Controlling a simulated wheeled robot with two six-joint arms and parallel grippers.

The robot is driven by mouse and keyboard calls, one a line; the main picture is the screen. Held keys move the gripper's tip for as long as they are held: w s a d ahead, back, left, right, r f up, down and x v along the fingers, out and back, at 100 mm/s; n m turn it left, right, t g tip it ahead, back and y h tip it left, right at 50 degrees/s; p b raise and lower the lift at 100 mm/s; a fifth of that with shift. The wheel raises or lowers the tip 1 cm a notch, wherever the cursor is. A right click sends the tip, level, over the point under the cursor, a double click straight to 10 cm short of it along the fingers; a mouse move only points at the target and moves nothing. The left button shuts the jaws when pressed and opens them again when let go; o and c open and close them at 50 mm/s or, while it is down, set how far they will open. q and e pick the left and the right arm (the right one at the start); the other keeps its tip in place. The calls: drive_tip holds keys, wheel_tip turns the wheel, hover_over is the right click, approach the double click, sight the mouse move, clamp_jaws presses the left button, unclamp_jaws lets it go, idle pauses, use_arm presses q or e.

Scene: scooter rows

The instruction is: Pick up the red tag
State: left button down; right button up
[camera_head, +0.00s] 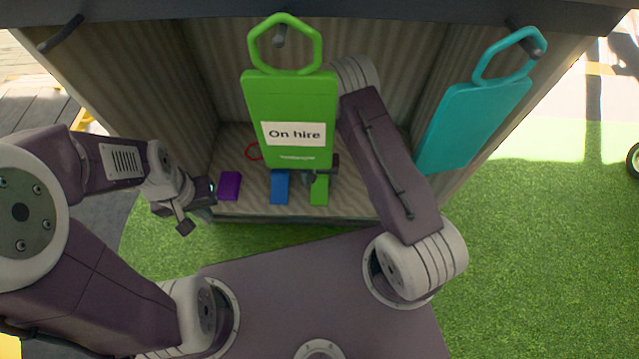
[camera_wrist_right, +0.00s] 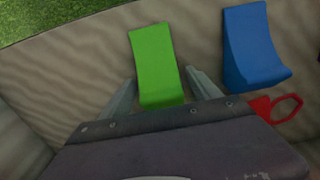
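The red tag shows in the head view only as part of its red loop (camera_head: 253,152), on the shelf floor; the hanging green tag hides the rest. In the right wrist view its loop (camera_wrist_right: 292,100) and a bit of its red body (camera_wrist_right: 262,106) lie at the right, below the blue block. My right gripper (camera_wrist_right: 163,90) is open in the wrist view, its fingers apart on either side of the green block's near end; I cannot tell whether they touch it. In the head view the green tag partly hides this gripper. My left gripper (camera_head: 202,203) is left of the purple block.
A green "On hire" tag (camera_head: 290,100) and a teal tag (camera_head: 475,115) hang from hooks at the front. A purple block (camera_head: 229,186), blue block (camera_head: 279,187) and green block (camera_head: 319,191) stand along the shelf's front. Corrugated walls enclose the shelf.

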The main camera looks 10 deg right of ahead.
clamp_jaws()
wheel_tip(320, 180, up, 9)
drive_tip(key=p, duration=0.6)
drive_tip(key=shift+r, duration=0.2)
drive_tip(key=shift+r+p, duration=0.35)
